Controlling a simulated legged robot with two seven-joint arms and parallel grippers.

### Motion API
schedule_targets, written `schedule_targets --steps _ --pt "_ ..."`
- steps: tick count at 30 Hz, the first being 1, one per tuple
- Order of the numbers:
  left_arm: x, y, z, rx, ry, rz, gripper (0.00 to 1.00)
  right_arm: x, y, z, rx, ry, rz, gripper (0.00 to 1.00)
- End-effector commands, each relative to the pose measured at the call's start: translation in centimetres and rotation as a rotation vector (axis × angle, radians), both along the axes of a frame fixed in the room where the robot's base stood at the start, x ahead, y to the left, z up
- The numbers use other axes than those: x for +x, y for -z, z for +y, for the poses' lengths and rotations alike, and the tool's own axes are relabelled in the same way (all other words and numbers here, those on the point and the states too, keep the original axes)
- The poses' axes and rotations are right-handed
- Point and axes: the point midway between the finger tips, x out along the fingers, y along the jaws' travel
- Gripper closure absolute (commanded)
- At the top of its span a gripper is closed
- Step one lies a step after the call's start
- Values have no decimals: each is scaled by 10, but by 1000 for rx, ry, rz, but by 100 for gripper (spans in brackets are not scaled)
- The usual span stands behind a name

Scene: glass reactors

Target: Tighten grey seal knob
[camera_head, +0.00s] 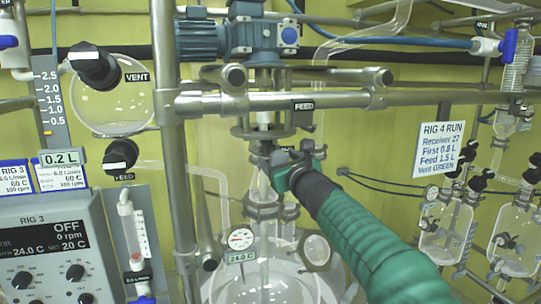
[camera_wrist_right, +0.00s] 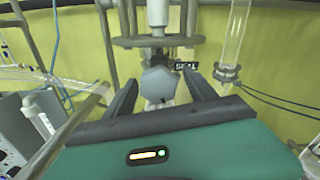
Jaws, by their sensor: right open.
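The grey seal knob (camera_wrist_right: 158,84) is a faceted grey head below the stirrer shaft, beside a small dark label reading SEAL (camera_wrist_right: 186,66) in the right wrist view. My right gripper (camera_wrist_right: 160,76) is open, with one dark finger on each side of the knob. I see gaps between the fingers and the knob; how deep the fingers reach is hard to tell. In the head view my right gripper (camera_head: 291,158) comes in from the lower right to the neck of the glass reactor (camera_head: 275,288). There I cannot pick out the knob. My left gripper is not in view.
The blue motor (camera_head: 250,38) sits higher up. A dial gauge (camera_head: 240,239) and glass tubing are close below. The control box (camera_head: 45,245) stands left; glass receivers (camera_head: 440,230) hang right.

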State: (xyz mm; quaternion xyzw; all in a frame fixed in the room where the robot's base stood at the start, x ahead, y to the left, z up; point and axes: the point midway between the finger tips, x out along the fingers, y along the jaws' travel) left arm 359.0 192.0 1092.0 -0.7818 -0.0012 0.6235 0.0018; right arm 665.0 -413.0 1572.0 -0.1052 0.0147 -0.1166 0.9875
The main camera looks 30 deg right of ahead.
Motion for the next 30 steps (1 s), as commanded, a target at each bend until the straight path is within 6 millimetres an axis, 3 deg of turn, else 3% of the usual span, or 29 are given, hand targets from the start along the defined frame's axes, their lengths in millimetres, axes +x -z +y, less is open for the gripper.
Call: schedule_targets --steps 8,22,30 --pt "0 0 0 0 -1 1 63 2 2 -3 1 0 2 35" --pt "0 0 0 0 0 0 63 5 4 -3 3 1 5 95" --pt "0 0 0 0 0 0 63 5 5 -4 23 2 2 97"
